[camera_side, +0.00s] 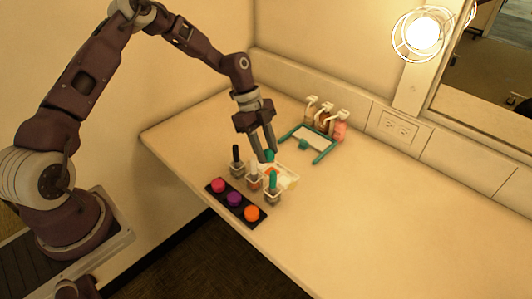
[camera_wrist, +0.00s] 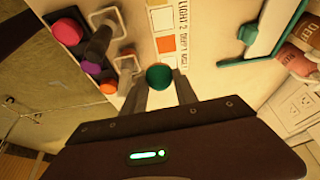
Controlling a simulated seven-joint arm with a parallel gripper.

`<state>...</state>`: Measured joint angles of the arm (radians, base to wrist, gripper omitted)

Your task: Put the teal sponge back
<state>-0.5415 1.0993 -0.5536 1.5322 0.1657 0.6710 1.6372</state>
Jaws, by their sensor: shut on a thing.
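The round teal sponge (camera_wrist: 160,76) is between my gripper's fingertips (camera_wrist: 160,90) in the wrist view, and the fingers are shut on it. In the side view my gripper (camera_side: 264,155) points down, with the teal sponge (camera_side: 270,155) showing at its tips above the counter, close behind the small square holders. A black tray (camera_side: 241,210) near the front edge holds a pink sponge (camera_side: 219,185), a purple sponge (camera_side: 235,198) and an orange sponge (camera_side: 252,213). Whether the held sponge touches anything below is unclear.
Upright handled items in clear holders (camera_side: 273,190) stand between the tray and my gripper. A swatch card (camera_wrist: 165,30) lies nearby. A teal-edged stand (camera_side: 325,156) and several pump bottles (camera_side: 341,130) are behind. The counter's right side (camera_side: 400,220) is clear.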

